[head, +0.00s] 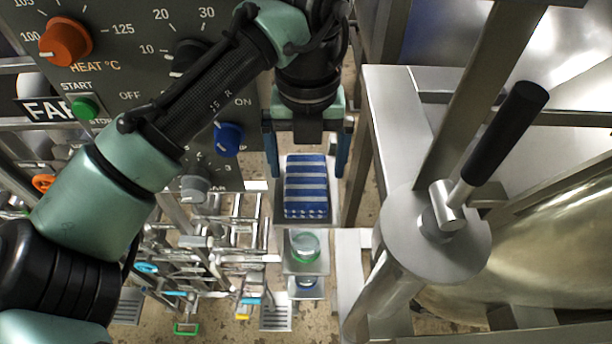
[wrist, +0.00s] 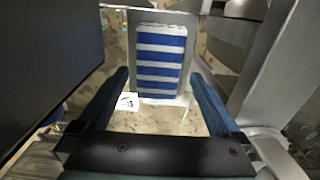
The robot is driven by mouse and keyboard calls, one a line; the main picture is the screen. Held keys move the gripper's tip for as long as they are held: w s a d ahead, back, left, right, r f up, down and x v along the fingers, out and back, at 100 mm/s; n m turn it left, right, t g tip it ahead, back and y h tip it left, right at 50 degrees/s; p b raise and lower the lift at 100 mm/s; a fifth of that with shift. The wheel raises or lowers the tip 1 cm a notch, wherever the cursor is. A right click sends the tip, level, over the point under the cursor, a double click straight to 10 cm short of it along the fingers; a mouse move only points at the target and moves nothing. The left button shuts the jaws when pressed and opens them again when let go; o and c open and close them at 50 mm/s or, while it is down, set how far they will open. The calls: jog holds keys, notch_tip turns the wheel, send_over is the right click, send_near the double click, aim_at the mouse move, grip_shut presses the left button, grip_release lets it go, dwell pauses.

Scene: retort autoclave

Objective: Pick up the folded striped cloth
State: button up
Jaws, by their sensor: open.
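The folded striped cloth (head: 306,186), blue and white, lies on a narrow pale metal shelf (head: 334,217) in the head view. It also shows in the wrist view (wrist: 161,62), at the top middle beyond the fingertips. My gripper (head: 309,172) is open, with one blue finger on each side of the cloth as the head view sees it. In the wrist view the gripper (wrist: 160,82) has nothing between its fingers but floor and the cloth's near end. I cannot tell the height of the fingertips above the cloth.
A grey control panel (head: 120,75) with knobs stands close on the left. A metal frame (head: 400,110) and a black-handled lever (head: 505,130) stand on the right. Below the cloth, a green-rimmed glass jar (head: 305,246) sits on a lower step. Pipes and valves (head: 200,250) fill the lower left.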

aim_at(306, 178)
jog(key=shift+w+a+f+p, duration=0.1)
jog(key=shift+f+p, duration=0.35)
jog(key=shift+f, duration=1.35)
jog(key=c, duration=1.2)
